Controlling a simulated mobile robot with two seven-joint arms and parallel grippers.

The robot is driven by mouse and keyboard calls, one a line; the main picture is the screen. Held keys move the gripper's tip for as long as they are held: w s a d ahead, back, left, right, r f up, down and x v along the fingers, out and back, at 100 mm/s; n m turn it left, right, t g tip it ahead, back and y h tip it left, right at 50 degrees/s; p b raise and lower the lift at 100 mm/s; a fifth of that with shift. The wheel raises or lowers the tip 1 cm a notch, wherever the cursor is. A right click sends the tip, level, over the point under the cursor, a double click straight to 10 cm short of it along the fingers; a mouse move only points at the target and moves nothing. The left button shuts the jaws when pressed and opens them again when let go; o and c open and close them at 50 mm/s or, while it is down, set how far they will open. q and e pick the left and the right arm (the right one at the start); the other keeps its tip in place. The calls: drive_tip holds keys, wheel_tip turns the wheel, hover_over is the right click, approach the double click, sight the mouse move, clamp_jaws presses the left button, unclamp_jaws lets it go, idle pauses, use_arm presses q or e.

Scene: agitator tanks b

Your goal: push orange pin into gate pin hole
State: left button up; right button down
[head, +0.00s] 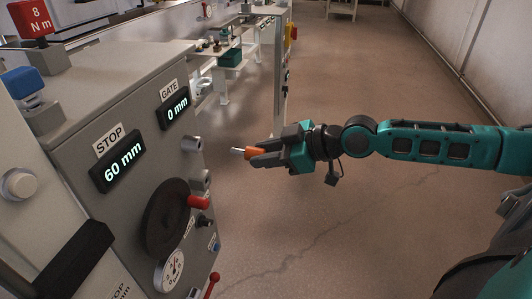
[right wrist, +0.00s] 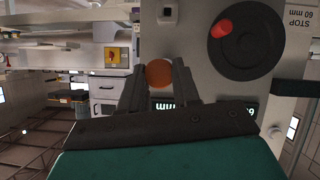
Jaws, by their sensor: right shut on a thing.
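My right gripper (head: 258,154) is shut on the orange pin (head: 249,153), level in the air to the right of the grey machine. The pin's silver tip points left at the machine's side, with a clear gap between. In the right wrist view the pin's round orange end (right wrist: 159,73) shows between the two fingers. Grey round bosses stick out of the machine's side, one below the GATE display (head: 177,108) and another (head: 201,179) lower down. I cannot tell which holds the gate pin hole, and no hole opening is visible. My left gripper is not in view.
The grey machine (head: 110,93) has a STOP display (head: 122,164) reading 60 mm; the GATE one reads 0 mm. A black handwheel (head: 165,216) with a red knob (head: 198,202) and a dial gauge (head: 172,273) sit below. The floor (head: 330,75) beyond the gripper is open.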

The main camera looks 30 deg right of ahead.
sight(234, 149)
drive_tip(key=shift+w+a, duration=0.95)
drive_tip(key=shift+w, duration=0.1)
drive_tip(key=shift+w+a, duration=1)
drive_tip(key=shift+w, duration=0.1)
drive_tip(key=shift+p, duration=0.6)
drive_tip(key=shift+w+a, duration=0.15)
drive_tip(key=shift+w, duration=0.05)
